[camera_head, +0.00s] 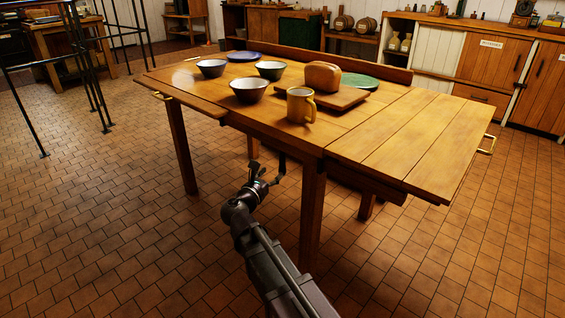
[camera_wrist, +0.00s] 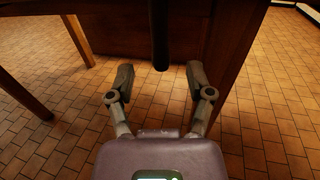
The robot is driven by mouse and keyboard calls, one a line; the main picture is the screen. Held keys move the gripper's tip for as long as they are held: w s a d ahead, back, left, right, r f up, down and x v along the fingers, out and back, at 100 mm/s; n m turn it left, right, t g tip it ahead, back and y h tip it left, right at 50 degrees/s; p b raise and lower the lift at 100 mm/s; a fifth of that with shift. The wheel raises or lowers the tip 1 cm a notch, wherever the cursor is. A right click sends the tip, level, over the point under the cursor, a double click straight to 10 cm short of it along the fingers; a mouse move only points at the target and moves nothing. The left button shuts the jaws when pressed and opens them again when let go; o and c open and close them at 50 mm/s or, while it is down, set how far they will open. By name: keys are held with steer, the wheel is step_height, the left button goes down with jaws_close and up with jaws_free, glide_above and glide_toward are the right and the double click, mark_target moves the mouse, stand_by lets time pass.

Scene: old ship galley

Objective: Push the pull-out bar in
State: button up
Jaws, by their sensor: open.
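A dark, narrow bar (camera_wrist: 160,35) shows in the wrist view, reaching in from the top edge and ending between and a little beyond my fingertips. It looks like the pull-out bar, with a gap to each finger. My gripper (camera_wrist: 160,80) is open and empty, one finger on each side of the bar's line. In the head view my gripper (camera_head: 267,168) is low beside the wooden table (camera_head: 345,138), below its top at the near side. I cannot make out the bar there.
A table leg (camera_head: 313,212) stands close to the right of my gripper. Bowls (camera_head: 250,90), a yellow mug (camera_head: 300,105) and bread (camera_head: 323,76) on a board are on the tabletop.

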mark_target(281, 163)
steer(key=x, duration=0.8)
